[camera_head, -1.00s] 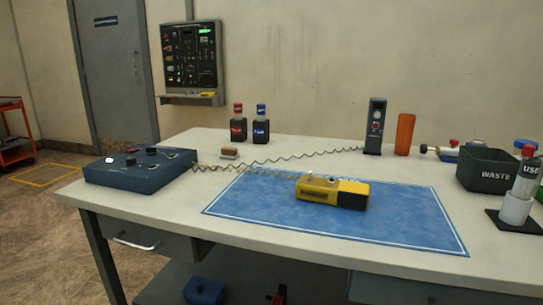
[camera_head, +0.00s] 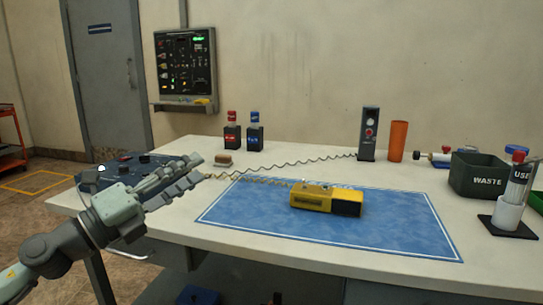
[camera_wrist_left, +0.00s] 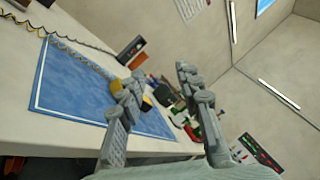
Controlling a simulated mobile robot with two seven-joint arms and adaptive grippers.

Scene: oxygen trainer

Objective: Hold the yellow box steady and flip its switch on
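The yellow box (camera_head: 322,197), with a black right end, lies on the blue mat (camera_head: 400,235) on the workbench. Small fittings sit on its top near the left end; I cannot make out the switch position. A coiled cord runs left from it. My left gripper (camera_head: 198,169) is open and empty, left of the box and clear of it, over the bench's left part. In the left wrist view the fingers (camera_wrist_left: 160,78) are spread, and one partly hides the yellow box (camera_wrist_left: 147,103). My right gripper is not in view.
A dark blue control unit (camera_head: 95,178) stands at the bench's left, partly behind my left arm. Two bottles (camera_head: 232,136), a grey device (camera_head: 369,134) and an orange cylinder (camera_head: 398,141) stand at the back. A waste bin (camera_head: 478,177) is at the right. The mat around the box is clear.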

